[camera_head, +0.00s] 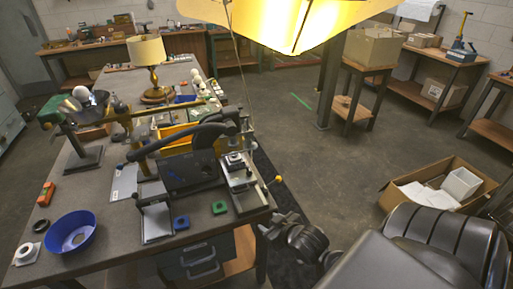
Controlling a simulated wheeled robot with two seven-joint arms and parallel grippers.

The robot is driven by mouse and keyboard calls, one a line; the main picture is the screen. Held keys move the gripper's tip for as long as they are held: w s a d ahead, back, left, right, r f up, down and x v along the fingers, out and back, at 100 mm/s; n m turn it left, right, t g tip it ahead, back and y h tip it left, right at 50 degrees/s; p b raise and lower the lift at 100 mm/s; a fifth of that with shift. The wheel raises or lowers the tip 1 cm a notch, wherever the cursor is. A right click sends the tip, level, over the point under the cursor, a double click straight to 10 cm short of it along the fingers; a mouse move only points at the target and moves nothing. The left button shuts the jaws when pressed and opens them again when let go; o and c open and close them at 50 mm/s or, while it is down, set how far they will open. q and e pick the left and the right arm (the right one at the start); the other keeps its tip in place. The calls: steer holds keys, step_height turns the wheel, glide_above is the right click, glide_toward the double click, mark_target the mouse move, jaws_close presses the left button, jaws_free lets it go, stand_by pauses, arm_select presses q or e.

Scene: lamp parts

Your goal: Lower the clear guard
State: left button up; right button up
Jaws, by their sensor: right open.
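A bench machine with a dark panel (187,174) and a thick black curved arm (185,138) stands at the right end of the workbench. A pale metal fixture (243,185) sits at its right side, by a lever with a yellow knob (278,179). I cannot clearly make out the clear guard among these parts. My right gripper (277,229) is open, low beside the bench's right front corner, apart from the machine. Its fingertips are small and hard to tell from the dark wrist. My left gripper is not in view.
The workbench (110,215) holds a blue bowl (70,232), an orange box (46,193), a blue block (181,223), a green block (219,207) and a lamp (148,57). A large yellow shade (290,20) hangs above. An open carton (440,185) stands right; the floor between is clear.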

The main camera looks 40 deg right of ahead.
mark_target(256, 147)
steer(key=w+d+r+t+h, duration=0.1)
steer(key=w+d+r+t, duration=0.7)
steer(key=r, duration=0.5)
steer(key=shift+g, duration=0.4)
steer(key=w+p, duration=0.1)
steer(key=w, duration=0.2)
steer(key=w+d+p, duration=0.1)
steer(key=w, duration=0.2)
steer(key=w+d, duration=0.1)
steer(key=w, duration=0.3)
steer(key=shift+w+d+r+p, duration=0.1)
steer(key=shift+r+p, duration=0.1)
steer(key=shift+p, duration=0.2)
steer(key=shift+w+d+f, duration=0.1)
steer(key=shift+w+f, duration=0.05)
steer(key=shift+w, duration=0.5)
steer(key=shift+c, duration=0.5)
jaws_close()
